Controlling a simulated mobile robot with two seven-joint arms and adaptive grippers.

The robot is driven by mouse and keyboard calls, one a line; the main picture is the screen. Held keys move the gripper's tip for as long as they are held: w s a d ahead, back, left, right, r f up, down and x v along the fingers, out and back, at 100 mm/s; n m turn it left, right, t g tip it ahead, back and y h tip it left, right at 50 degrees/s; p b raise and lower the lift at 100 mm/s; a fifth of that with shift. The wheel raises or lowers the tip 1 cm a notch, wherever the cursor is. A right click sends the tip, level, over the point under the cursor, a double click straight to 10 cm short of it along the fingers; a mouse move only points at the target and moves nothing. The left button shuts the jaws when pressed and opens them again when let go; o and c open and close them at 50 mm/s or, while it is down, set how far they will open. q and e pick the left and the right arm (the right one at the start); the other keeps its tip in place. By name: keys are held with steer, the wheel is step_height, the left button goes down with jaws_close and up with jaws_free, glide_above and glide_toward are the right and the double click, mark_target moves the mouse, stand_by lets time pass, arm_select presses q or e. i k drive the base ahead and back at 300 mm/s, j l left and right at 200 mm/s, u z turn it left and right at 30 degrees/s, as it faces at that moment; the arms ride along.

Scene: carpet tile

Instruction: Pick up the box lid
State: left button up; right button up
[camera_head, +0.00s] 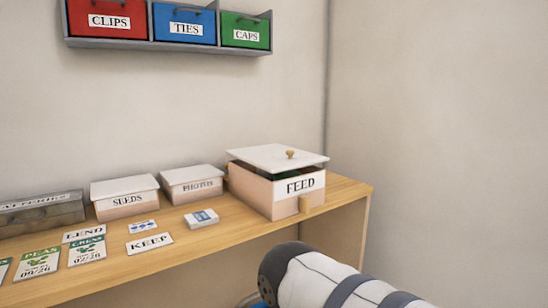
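The FEED box (285,199) stands at the right end of a wooden shelf. Its white lid (268,157) has a small wooden knob (290,154) and sits askew on top. A dark gap shows between lid and box, with something dark green and reddish inside, too hidden to name. The SEEDS box (122,206) and the PHOTOS box (193,190) also have white lids, which lie on them. Neither gripper is in view. Only a white and dark arm link of mine shows at the bottom right, in front of the shelf.
A small wooden block (305,203) is at the FEED box's front. Several cards, including KEEP (149,242), and a small card stack (202,218) lie on the shelf (345,190). A grey box (42,214) stands at left. A wall rack (170,45) holds three labelled bins.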

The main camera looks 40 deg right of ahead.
mark_target(275, 159)
steer(key=i+l+z, duration=0.1)
steer(key=l+z, duration=0.2)
steer(key=z, duration=0.2)
steer(key=i+l+z, duration=0.15)
steer(key=z, duration=0.35)
steer(key=l, duration=0.1)
